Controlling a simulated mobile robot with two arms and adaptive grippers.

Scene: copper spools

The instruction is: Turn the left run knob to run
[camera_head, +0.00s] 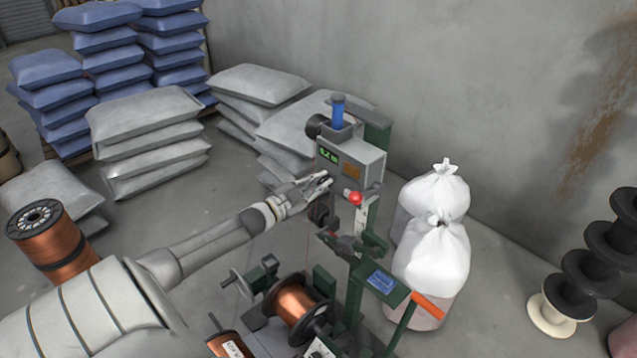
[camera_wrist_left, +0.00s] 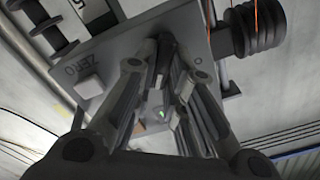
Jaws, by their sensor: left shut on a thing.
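The grey machine box (camera_head: 365,155) stands on a green post and carries a green display. My left gripper (camera_head: 325,180) reaches it from the left, at its lower front. In the left wrist view my left gripper (camera_wrist_left: 165,88) is shut on a dark knob (camera_wrist_left: 163,60) on the box's panel (camera_wrist_left: 135,50), and the fingers hide much of it. A "0" mark shows right of the knob and a "ZERO" label left of it. A small green glint shows between the fingers. I cannot read the knob's setting. My right gripper is not in view.
A red mushroom button (camera_head: 355,198) sits just below the box. A copper spool (camera_head: 297,302) is mounted on the green stand. White sacks (camera_head: 432,255) stand right of the post. Grey bags (camera_head: 145,135) are stacked behind, and black spools (camera_head: 590,275) stand far right.

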